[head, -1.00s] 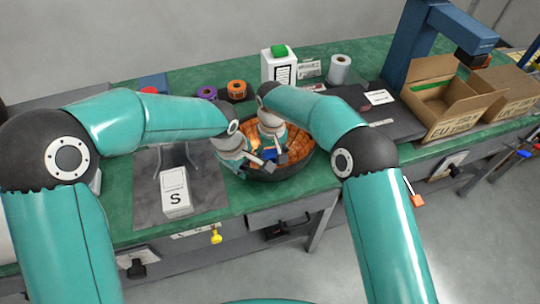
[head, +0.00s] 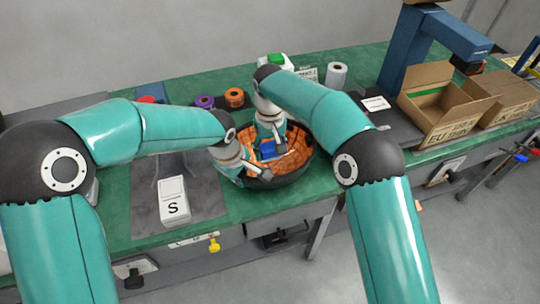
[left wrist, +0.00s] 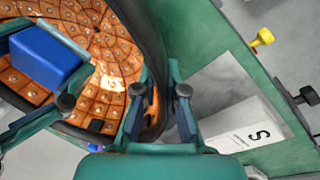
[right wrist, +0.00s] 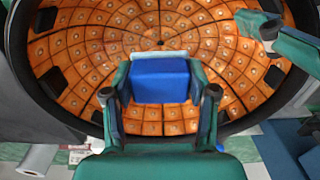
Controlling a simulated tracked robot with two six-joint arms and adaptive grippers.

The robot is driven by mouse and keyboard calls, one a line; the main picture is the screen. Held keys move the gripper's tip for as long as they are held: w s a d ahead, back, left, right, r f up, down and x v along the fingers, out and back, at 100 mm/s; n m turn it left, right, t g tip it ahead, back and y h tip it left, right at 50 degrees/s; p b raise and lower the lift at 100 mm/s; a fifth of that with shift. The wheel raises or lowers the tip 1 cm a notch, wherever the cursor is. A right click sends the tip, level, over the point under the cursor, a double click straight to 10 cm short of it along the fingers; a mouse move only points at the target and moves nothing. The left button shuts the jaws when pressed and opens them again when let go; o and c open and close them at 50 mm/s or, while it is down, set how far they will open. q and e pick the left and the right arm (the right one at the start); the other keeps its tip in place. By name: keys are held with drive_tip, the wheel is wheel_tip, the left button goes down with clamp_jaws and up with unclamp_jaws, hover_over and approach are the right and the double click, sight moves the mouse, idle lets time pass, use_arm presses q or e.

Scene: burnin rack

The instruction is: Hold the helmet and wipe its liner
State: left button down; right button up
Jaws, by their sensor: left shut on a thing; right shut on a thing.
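The helmet is a dark round shell (head: 290,178) lying open side up on the bench, its orange padded liner (head: 292,158) facing up. The liner (right wrist: 85,50) fills much of the right wrist view. My left gripper (left wrist: 160,92) is shut on the helmet's near rim, one finger on each side of it. My right gripper (right wrist: 160,95) is shut on a blue block (right wrist: 160,80) and holds it inside the helmet. The block also shows in the head view (head: 268,149). I cannot tell whether its underside touches the liner.
A white box marked S (head: 174,202) stands on a grey mat left of the helmet. Purple (head: 205,101) and orange (head: 235,97) rolls stand behind. An open carton (head: 440,100) is at the right. Green bench top is clear just right of the helmet.

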drive_tip(key=shift+r, duration=3.65)
use_arm(q)
drive_tip(key=c, duration=1.2)
unclamp_jaws()
drive_tip(key=shift+r, duration=0.1)
drive_tip(key=r, duration=0.3)
drive_tip(key=s+a+r, duration=0.1)
drive_tip(key=r, duration=0.3)
drive_tip(key=s+r, duration=0.1)
drive_tip(key=r, duration=0.3)
drive_tip(key=shift+a+r, duration=0.2)
drive_tip(key=shift+r, duration=0.05)
